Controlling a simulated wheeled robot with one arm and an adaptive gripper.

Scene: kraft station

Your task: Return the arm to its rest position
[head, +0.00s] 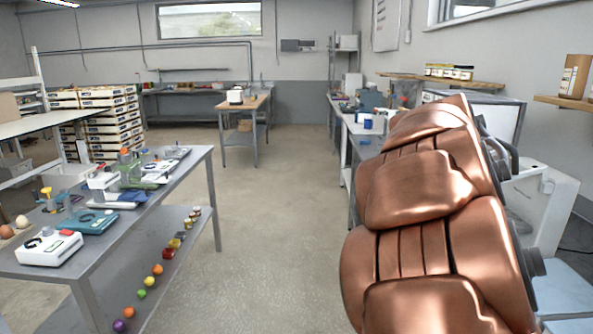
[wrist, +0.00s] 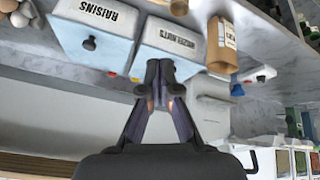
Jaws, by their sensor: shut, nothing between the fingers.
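My gripper (wrist: 160,70) shows in the wrist view with its two dark fingertips together and nothing held between them. In that view the fingertips overlap the lower part of a pale bin labelled hazelnuts (wrist: 170,42). A similar bin labelled raisins (wrist: 90,32) is to its left. I cannot tell whether the fingers touch the hazelnuts bin or are only in front of it. My gripper is not visible in the head view.
In the wrist view, a brown paper bag (wrist: 221,45) stands right of the bins near a grey worktop. In the head view, a metal table (head: 135,222) with scales and small coloured balls stands left. A wooden-topped table (head: 243,103) stands farther back. Open floor (head: 265,215) lies between.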

